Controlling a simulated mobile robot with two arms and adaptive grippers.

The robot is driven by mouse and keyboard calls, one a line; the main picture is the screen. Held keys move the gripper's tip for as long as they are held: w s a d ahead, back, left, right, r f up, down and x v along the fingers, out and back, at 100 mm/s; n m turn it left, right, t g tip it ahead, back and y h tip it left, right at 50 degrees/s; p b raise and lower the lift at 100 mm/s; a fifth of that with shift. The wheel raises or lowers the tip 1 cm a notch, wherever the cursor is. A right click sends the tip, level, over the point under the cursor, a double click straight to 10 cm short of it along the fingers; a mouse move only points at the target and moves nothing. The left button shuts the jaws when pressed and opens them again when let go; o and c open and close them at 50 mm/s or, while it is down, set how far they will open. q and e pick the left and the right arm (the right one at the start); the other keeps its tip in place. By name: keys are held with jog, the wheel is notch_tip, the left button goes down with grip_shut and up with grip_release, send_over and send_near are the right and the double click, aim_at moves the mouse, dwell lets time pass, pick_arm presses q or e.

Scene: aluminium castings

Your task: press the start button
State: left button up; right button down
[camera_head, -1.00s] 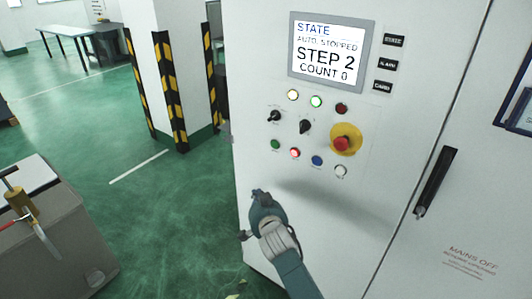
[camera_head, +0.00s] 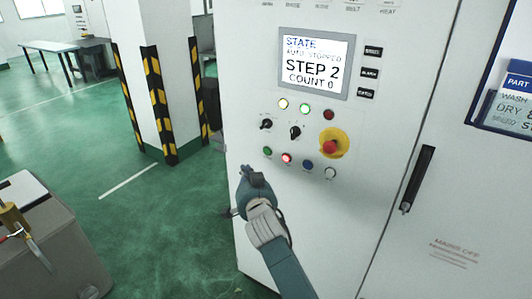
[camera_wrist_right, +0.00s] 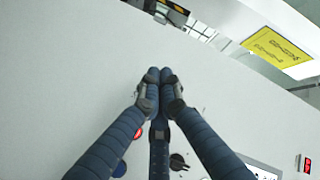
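The control panel on a white cabinet (camera_head: 370,225) carries a lower row of buttons: green (camera_head: 267,152), lit red (camera_head: 286,158), blue (camera_head: 308,164) and white (camera_head: 330,172). No label marking the start button is readable. My right gripper (camera_head: 252,174) is just below and left of the green button, apparently short of touching it. In the right wrist view its fingers (camera_wrist_right: 160,74) are together and empty, pointing along the white panel. That view also shows the red button (camera_wrist_right: 138,133), blue button (camera_wrist_right: 119,169) and a black knob (camera_wrist_right: 178,162); the green button is not visible there. My left gripper is out of view.
A red mushroom button on a yellow disc (camera_head: 334,143) sits to the right, below the screen (camera_head: 313,63) reading STEP 2, COUNT 0. Two black selector knobs and several lamps are above the row. A striped pillar (camera_head: 165,105) and grey box (camera_head: 55,250) stand left.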

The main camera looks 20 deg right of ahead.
aim_at(267, 151)
jog(key=shift+w+d, duration=0.85)
jog(key=shift+d, duration=0.25)
jog(key=shift+w+d, duration=0.8)
jog(key=shift+d, duration=0.3)
jog(key=shift+w+d, duration=0.85)
jog(key=shift+d, duration=0.25)
jog(key=shift+d, duration=0.1)
jog(key=shift+w+d, duration=0.2)
jog(key=shift+w, duration=0.05)
